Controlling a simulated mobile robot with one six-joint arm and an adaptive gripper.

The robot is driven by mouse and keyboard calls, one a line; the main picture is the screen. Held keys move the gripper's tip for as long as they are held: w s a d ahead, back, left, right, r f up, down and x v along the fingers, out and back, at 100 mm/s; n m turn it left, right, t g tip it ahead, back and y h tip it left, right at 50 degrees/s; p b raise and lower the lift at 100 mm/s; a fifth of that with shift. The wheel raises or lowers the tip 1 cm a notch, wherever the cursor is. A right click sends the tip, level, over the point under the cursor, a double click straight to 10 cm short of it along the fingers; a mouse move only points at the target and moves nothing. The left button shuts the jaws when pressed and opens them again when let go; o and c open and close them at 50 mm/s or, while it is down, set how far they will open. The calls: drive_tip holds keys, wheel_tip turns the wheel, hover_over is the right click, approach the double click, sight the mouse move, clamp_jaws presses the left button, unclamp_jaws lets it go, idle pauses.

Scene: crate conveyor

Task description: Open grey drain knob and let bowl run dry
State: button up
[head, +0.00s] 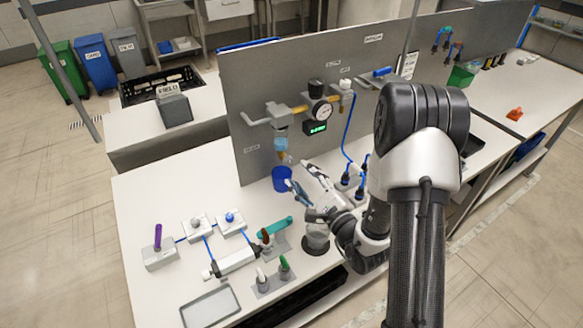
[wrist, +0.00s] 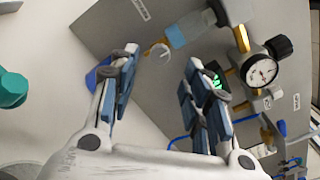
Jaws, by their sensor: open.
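The clear filter bowl (head: 281,131) hangs from the pipe on the grey panel. It also shows in the wrist view (wrist: 190,28), with a blue band near its lower end. My gripper (wrist: 161,62) is open and empty. Its fingertips appear on either side of the knob in the wrist view, but I cannot tell how far short of it they are. In the head view my gripper (head: 300,176) is below and right of the knob.
A blue cup (head: 281,179) stands on the white bench under the bowl, beside my fingers. A pressure gauge (head: 321,112) and a green display (head: 315,127) are right of the bowl. Valve blocks and a grey tray (head: 210,307) lie at the front left. The bench left of the cup is clear.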

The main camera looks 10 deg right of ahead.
sight(290, 162)
drive_tip(key=x, duration=0.6)
drive_tip(key=shift+w+b, duration=0.2)
drive_tip(key=shift+b, duration=0.2)
clamp_jaws()
